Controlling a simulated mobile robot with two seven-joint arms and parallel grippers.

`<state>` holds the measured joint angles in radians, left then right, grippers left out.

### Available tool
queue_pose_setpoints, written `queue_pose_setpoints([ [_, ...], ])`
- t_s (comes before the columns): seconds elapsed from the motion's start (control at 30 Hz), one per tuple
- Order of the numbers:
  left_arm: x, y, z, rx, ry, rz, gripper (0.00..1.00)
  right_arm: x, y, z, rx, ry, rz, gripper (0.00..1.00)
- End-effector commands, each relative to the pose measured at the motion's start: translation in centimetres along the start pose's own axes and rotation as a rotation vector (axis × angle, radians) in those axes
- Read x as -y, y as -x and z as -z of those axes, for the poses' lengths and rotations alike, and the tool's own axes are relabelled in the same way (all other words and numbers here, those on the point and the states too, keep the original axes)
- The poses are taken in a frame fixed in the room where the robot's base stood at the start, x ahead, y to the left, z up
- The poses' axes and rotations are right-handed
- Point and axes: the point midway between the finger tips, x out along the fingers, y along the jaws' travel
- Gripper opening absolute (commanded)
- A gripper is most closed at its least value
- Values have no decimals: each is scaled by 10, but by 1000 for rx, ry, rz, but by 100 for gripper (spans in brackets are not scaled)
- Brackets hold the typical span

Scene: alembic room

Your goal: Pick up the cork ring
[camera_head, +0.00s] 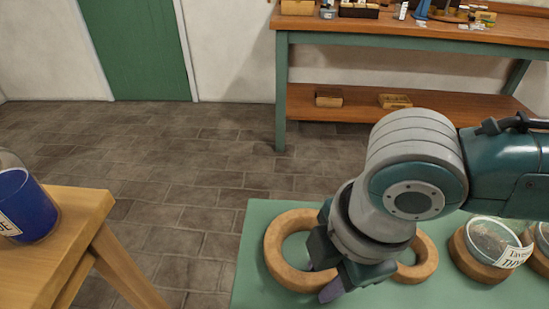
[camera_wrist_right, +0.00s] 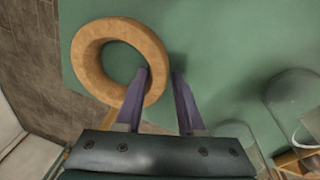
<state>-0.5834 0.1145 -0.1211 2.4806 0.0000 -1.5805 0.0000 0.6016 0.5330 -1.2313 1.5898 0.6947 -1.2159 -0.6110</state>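A tan cork ring (camera_head: 275,252) lies flat on the green tabletop, left of my right gripper (camera_head: 328,280). A second, smaller-looking cork ring (camera_head: 428,262) lies to the right, partly hidden behind my wrist. In the right wrist view, a cork ring (camera_wrist_right: 87,58) is at the upper left. My right gripper (camera_wrist_right: 161,72) is open there. One finger overlaps the ring's right rim near the hole, and the other finger is outside the ring over green surface. I cannot tell whether the fingers touch the ring. My left gripper is out of view.
Glass jars on cork rings stand at the right of the green table (camera_head: 250,285), one labelled jar (camera_head: 492,240) nearest. A blue jar (camera_head: 28,205) stands on a wooden table (camera_head: 75,215) at left. A workbench (camera_head: 400,27) stands at the back.

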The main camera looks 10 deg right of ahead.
Motion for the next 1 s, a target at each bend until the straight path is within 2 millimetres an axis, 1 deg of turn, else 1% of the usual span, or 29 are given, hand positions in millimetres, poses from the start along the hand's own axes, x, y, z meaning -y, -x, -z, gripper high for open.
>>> queue_pose_setpoints([
  [0.03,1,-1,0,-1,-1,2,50,0,-3,0,0,0,0,38],
  [0.23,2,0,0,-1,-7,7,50,0,-2,0,0,0,0,38],
  [0.57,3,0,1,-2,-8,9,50,0,-2,0,0,0,0,1],
  [1.0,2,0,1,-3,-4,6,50,0,-2,0,0,0,0,0],
])
